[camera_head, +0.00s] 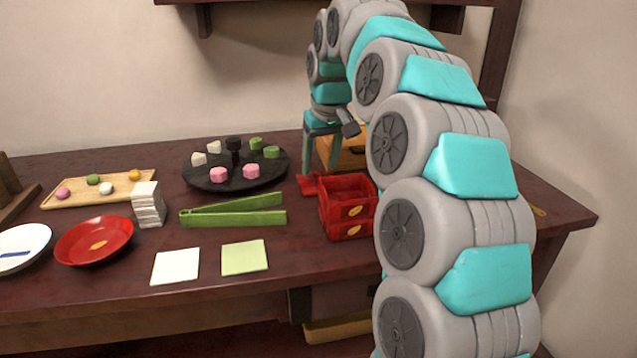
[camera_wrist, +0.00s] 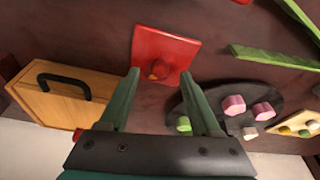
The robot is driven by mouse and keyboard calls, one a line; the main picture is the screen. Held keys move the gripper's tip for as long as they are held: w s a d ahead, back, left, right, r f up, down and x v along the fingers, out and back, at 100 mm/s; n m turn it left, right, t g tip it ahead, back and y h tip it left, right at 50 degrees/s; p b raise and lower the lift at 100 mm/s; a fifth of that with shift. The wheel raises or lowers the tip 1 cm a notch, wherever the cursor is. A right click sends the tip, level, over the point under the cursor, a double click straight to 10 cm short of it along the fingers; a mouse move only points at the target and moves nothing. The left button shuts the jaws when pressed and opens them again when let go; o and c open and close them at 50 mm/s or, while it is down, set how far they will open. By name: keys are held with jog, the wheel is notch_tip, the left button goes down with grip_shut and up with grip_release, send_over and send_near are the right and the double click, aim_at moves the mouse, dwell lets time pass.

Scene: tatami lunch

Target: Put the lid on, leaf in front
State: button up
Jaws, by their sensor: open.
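The red square lid (camera_wrist: 166,45) lies flat on the dark table in the wrist view, with a red knob and a gold mark near its lower middle. In the head view only a red part of it (camera_head: 308,185) shows left of the red box, the rest hidden. The red stacked box (camera_head: 348,207) has an open top, with gold leaf marks on its front. My gripper (camera_wrist: 161,72) is open and empty; its fingertips appear either side of the knob in the wrist view. In the head view my gripper (camera_head: 322,158) points down behind the box. Contact with the lid cannot be told.
A black round stand (camera_head: 235,185) with sweets is left of the lid. A wooden box with a black handle (camera_wrist: 42,95) is on its other side. Green tongs (camera_head: 233,216) lie left of the red box. The table between the paper squares and red box is clear.

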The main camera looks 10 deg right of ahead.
jog(key=shift+x, duration=1.1)
grip_shut()
